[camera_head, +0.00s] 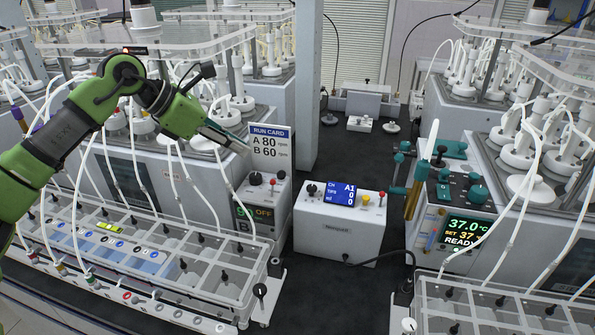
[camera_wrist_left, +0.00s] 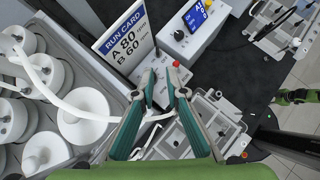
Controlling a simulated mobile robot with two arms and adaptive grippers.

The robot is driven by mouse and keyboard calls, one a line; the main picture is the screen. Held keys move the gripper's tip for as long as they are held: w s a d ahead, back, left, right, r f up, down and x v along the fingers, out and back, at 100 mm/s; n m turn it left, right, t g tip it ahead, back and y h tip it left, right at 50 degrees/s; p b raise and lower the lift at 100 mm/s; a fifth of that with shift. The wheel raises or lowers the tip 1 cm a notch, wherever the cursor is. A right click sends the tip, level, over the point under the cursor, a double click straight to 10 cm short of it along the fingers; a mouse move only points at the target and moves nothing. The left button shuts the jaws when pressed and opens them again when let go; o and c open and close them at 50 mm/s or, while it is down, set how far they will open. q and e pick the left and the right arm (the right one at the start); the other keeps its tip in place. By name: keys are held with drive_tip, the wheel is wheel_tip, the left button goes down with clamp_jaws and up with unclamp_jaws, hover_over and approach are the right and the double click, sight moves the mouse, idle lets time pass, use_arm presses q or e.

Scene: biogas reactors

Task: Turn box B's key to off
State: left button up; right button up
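Box B (camera_head: 242,222) is a small white unit left of centre in the head view, with a dark front display showing orange "OFF" and a letter B below. Its top carries a black knob (camera_head: 256,178) and a small red-tipped lever (camera_head: 273,182); I cannot tell which is the key. My left gripper (camera_head: 243,149) is above and left of the box top, beside the run card. In the left wrist view its teal fingertips (camera_wrist_left: 161,70) stand apart over the box top, with the red tip (camera_wrist_left: 176,63) near the right one. Nothing is visibly held.
The run card (camera_head: 270,146) reads A 80, B 60 and stands close to the left fingers. A white box with a blue screen (camera_head: 335,228) is right of box B.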

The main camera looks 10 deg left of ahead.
sight(281, 171)
use_arm(q)
drive_tip(key=p+x, duration=0.1)
drive_tip(key=x, duration=0.3)
drive_tip(key=p+x, duration=0.1)
drive_tip(key=x, duration=0.4)
drive_tip(key=p+x, duration=0.2)
drive_tip(key=x, duration=0.2)
drive_tip(key=shift+w+a+f, duration=0.1)
drive_tip(key=shift+w+f, duration=0.15)
drive_tip(key=shift+w, duration=0.2)
use_arm(e)
drive_tip(key=r, duration=0.4)
drive_tip(key=shift+w, duration=0.35)
use_arm(q)
clamp_jaws()
